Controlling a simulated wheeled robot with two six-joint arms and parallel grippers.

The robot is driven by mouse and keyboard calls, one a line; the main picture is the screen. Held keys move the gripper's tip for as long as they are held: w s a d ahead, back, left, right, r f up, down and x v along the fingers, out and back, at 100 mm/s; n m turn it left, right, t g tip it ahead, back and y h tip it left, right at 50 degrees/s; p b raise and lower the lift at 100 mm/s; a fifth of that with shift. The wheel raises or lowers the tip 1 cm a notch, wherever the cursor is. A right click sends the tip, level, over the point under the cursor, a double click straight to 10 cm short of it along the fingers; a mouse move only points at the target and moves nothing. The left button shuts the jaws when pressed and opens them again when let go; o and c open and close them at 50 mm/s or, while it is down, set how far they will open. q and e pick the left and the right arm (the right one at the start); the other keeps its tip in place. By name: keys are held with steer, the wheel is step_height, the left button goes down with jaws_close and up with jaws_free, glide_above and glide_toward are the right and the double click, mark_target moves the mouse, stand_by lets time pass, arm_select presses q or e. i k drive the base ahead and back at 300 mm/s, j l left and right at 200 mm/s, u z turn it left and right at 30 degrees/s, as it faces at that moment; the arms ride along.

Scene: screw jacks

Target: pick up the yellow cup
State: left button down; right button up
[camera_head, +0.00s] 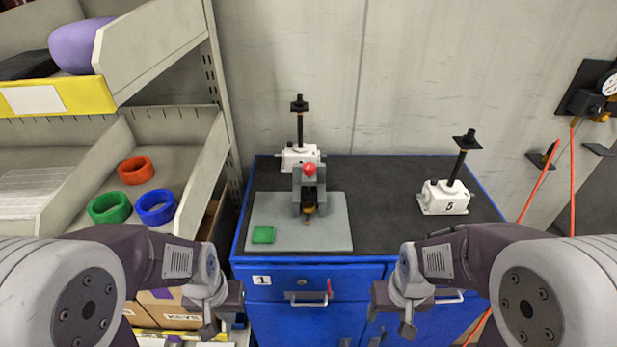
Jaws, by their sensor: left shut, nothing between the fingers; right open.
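I cannot make out a yellow cup in the head view. A small yellow-orange part (308,209) shows low in a grey device with a red knob (309,170); its shape is too small to tell. The device stands on a grey plate (335,240) on the workbench. My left gripper (232,298) is shut and empty, in front of the blue cabinet's left side. My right gripper (381,297) is open and empty, in front of the cabinet's drawers. Both are below the bench top and apart from everything on it.
White screw jacks stand at the bench's back (300,153) and right (444,197). A green block (263,235) lies on the plate. The black bench top (385,195) is clear between plate and right jack.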

mark_target(307, 210)
steer(key=j, duration=0.5)
steer(key=k+j, duration=0.15)
steer(key=j, duration=0.35)
steer(key=j+z, duration=0.1)
steer(key=j, duration=0.45)
steer(key=k+j, duration=0.15)
steer(key=j, duration=0.35)
steer(key=i+l, duration=0.15)
steer(key=i, duration=0.3)
